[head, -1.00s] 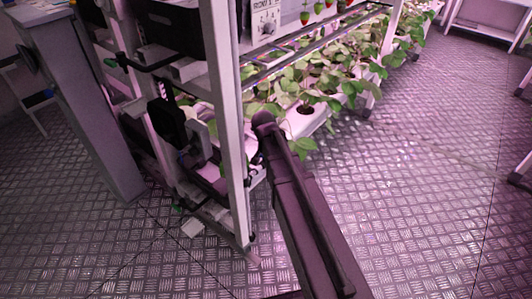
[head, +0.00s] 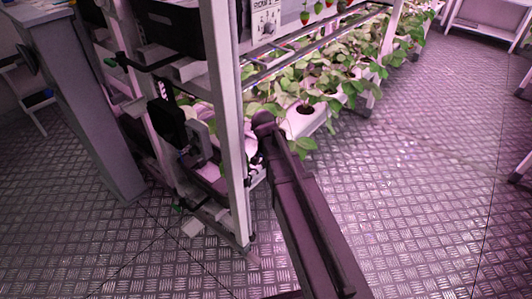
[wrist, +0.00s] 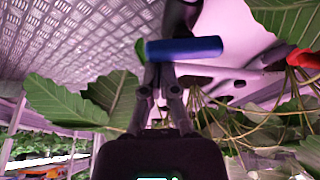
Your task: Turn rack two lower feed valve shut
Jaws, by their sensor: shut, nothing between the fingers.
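A blue valve handle (wrist: 185,48) lies crosswise in the upper middle of the wrist view, with a dark fitting (wrist: 180,15) behind it. My gripper (wrist: 160,72) is shut and empty. Its fingertips are at the handle's lower edge, left of the handle's middle; I cannot tell whether they touch. A small green piece (wrist: 140,50) shows just left of the handle. In the head view my arm reaches to the rack's end post (head: 228,130). The fingertips and the blue handle cannot be made out there.
Strawberry leaves (wrist: 62,103) crowd both sides of my gripper, with a red berry (wrist: 305,58) at right. In the head view, green-tipped levers (head: 110,62) stick out at the rack's end. A grey cabinet (head: 85,110) stands left. The metal floor (head: 420,190) at right is clear.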

